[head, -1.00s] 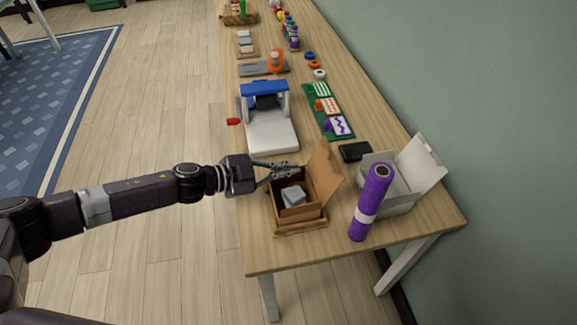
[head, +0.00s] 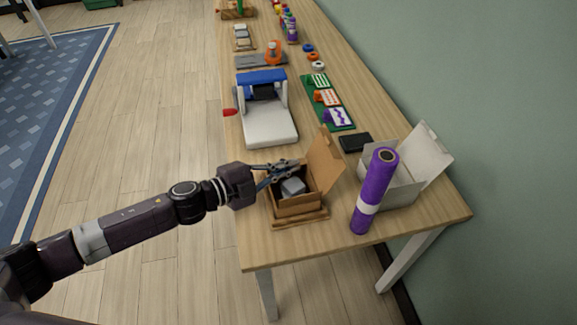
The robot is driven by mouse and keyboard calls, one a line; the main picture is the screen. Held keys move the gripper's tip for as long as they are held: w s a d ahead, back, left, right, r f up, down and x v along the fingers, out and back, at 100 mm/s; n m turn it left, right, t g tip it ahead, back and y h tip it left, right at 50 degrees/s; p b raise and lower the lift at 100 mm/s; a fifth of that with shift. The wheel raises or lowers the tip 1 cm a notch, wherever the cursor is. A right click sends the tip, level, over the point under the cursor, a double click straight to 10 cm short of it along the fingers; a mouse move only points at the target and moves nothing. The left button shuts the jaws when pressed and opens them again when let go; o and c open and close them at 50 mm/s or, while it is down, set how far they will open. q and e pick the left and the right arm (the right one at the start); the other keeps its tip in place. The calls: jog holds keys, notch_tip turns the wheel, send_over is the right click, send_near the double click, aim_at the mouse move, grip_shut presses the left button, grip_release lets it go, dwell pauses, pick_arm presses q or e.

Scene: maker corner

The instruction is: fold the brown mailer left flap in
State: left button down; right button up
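The brown mailer (head: 297,206) is an open cardboard box near the front end of the table. A tall brown flap (head: 325,165) stands up on its right side, and a grey block (head: 292,187) lies inside. My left gripper (head: 294,165) reaches in from the left over the box's left and far edges. Its fingers come together at the tips, with nothing seen between them. The gripper covers part of the left side, so I cannot make out the left flap clearly or tell whether the fingers touch it. My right gripper is not in view.
A purple roll (head: 374,192) stands upright right of the mailer, before an open white box (head: 405,180). A black flat item (head: 355,143) lies behind. A white and blue machine (head: 266,122) stands farther back. The front right tabletop is clear.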

pick_arm(q)
jog(key=c, duration=2.2)
grip_release()
jog(key=shift+c, duration=0.2)
jog(key=shift+a, duration=0.1)
jog(key=v, duration=1.2)
